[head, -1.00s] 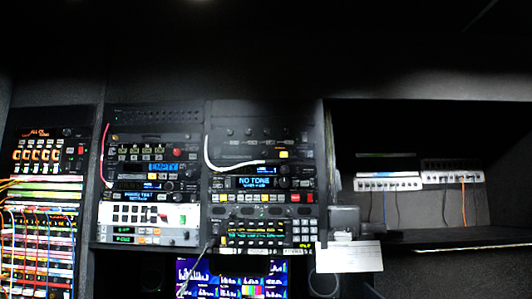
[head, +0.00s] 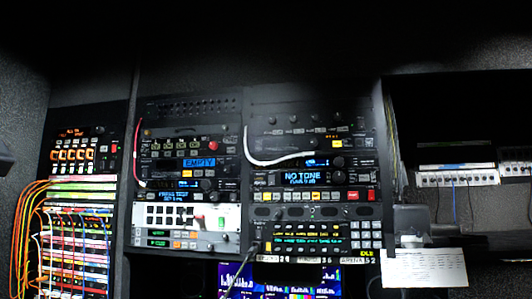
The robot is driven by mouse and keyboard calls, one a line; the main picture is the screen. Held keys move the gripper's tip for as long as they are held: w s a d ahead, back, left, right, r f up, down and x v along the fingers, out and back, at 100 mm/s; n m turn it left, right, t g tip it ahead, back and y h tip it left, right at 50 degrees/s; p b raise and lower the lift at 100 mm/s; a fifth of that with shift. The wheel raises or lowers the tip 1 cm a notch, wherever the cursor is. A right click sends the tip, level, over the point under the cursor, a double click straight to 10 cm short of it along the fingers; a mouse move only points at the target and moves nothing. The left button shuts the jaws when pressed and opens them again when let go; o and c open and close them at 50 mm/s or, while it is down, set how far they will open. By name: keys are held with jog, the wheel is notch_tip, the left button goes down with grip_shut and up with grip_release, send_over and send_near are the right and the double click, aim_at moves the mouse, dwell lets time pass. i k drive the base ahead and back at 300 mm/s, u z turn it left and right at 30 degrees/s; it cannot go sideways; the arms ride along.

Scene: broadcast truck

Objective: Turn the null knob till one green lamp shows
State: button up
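A rack of black equipment panels fills the middle of the head view. Several dark round knobs show on it, among them one beside the "EMPTY" display (head: 207,184) and one right of the blue "NO TONE" display (head: 305,178), the knob (head: 338,177). Labels are too small to read, so I cannot tell which is the null knob. A green square (head: 222,223) shows on the white panel (head: 170,216); I cannot tell whether it is a lamp. My gripper is not in view.
A patch bay (head: 75,250) with orange and other coloured cables stands left. A white cable (head: 275,161) loops across the rack front. A monitor (head: 280,280) sits below. A white paper sheet (head: 424,268) hangs right, below a shelf recess with a connector strip (head: 456,177).

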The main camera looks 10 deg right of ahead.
aim_at(314, 142)
jog(key=u, duration=0.15)
jog(key=i, duration=1.1)
jog(key=z, duration=0.35)
